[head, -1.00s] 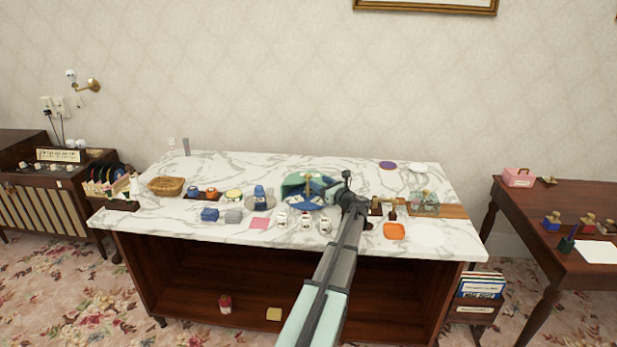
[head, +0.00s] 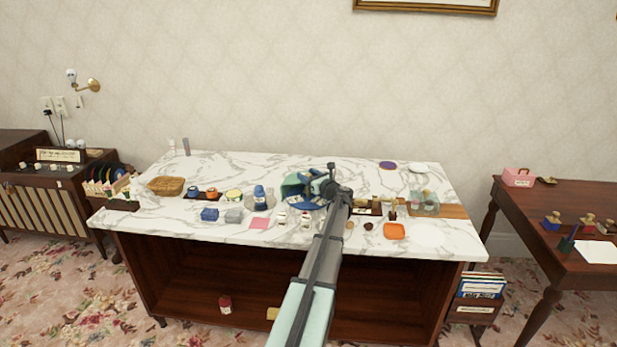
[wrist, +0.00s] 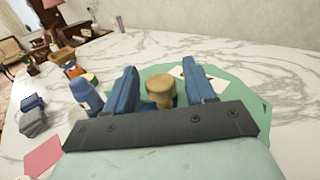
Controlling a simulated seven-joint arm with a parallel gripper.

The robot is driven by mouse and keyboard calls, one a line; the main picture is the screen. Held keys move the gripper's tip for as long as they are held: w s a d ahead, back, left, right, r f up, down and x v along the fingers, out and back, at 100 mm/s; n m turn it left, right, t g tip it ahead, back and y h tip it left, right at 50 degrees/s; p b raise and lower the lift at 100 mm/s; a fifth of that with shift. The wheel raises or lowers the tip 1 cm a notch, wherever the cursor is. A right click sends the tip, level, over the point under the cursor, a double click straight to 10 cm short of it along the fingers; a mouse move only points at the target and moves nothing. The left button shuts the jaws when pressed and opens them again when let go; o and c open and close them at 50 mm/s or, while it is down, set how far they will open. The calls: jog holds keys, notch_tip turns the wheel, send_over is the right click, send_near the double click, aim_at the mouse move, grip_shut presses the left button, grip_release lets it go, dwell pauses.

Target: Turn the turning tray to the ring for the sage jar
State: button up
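The turning tray is a round green and blue piece (head: 291,190) on the marble counter, partly hidden behind my arm in the head view. Its green surface (wrist: 245,92) shows around the fingers in the wrist view, with a pale card on it. A gold knob (wrist: 160,88) stands up between the two blue fingers of my gripper (wrist: 160,86). The fingers are apart, with a small gap visible on each side of the knob. Small white jars (head: 281,216) stand in front of the tray; their labels are too small to read, so I cannot tell which is sage.
Left of the tray stands a blue bottle (head: 260,196). A pink square (head: 259,223), blue block (head: 209,214) and grey block (head: 233,216) lie nearby. An orange dish (head: 394,231) and a clear box (head: 425,203) are at right. The counter's back is mostly clear.

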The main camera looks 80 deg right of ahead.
grip_shut()
jog(key=shift+a+g, duration=0.1)
jog(key=shift+g, duration=0.2)
dwell(0.3)
jog(key=m+g+h, duration=0.2)
jog(key=g, duration=0.1)
jog(key=shift+w+a+m+h, duration=0.1)
jog(key=shift+m+h, duration=0.2)
jog(key=shift+m, duration=0.1)
jog(key=shift+m+g+h, duration=1)
jog(key=shift+m+g, duration=0.5)
jog(key=shift+g, duration=0.6)
jog(key=shift+m+g, duration=0.3)
jog(key=shift+g, duration=0.2)
jog(key=shift+o, duration=0.6)
grip_release()
